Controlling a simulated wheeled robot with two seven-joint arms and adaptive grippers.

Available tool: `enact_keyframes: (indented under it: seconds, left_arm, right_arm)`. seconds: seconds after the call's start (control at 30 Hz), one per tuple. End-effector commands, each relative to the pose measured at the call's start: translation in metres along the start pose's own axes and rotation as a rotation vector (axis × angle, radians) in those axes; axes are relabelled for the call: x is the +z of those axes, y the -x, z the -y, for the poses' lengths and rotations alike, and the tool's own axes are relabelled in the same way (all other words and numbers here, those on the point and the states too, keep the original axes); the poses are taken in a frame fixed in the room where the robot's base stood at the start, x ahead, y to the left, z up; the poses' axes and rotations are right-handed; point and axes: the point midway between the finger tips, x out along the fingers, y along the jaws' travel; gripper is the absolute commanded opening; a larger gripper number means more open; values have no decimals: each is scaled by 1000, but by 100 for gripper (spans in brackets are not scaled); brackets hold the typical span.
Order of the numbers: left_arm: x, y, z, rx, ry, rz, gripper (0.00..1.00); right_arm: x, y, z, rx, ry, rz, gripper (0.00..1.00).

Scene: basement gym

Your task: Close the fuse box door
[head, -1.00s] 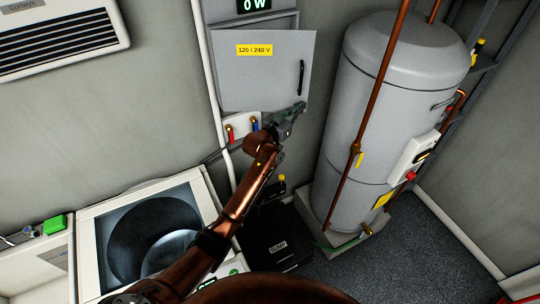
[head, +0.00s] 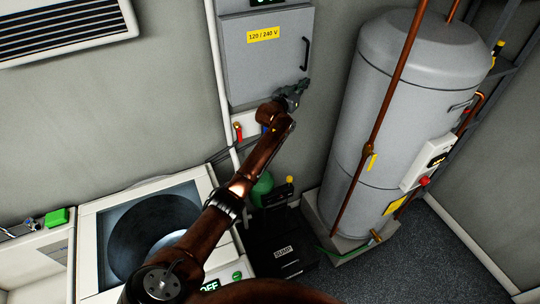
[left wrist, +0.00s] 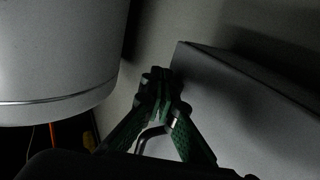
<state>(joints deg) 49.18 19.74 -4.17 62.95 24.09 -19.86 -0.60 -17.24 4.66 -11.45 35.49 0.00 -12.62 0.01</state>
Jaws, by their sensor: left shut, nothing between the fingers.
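The grey fuse box door (head: 264,70) has a yellow 120/240 V label and a dark vertical handle (head: 305,54) near its right edge. In the head view it looks nearly flush with its box; a small gap cannot be ruled out. My left gripper (head: 298,88) is shut and empty by the door's lower right corner. In the left wrist view the shut fingertips (left wrist: 160,88) are in front of the grey door (left wrist: 235,105), with the handle (left wrist: 150,137) partly hidden behind them. Contact with the door is not clear. My right gripper is not in view.
A tall grey water tank (head: 388,120) with copper pipes stands right of the fuse box. Valves with red and blue handles (head: 239,132) sit below the box. A washing machine (head: 90,225) is at lower left, and a black sump unit (head: 281,245) is on the floor.

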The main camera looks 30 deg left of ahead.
Motion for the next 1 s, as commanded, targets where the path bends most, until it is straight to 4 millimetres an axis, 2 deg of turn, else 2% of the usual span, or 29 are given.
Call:
enact_keyframes:
  seconds: [0.2, 0.67, 0.87, 0.97, 1.0]
  left_arm:
    - [0, -2, 10, -5, 0, 0, 0]
    - [-1, -2, 8, -4, 0, 0, 0]
    - [-4, 0, -17, 8, 4, 0, 0]
    - [-5, 2, -40, 17, 5, 1, 0]
    - [-4, 4, -50, 21, 4, -3, 0]
  right_arm:
    - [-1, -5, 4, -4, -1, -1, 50]
    - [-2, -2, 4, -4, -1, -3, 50]
    - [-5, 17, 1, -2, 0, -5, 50]
    - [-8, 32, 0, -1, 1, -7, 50]
    - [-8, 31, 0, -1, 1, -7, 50]
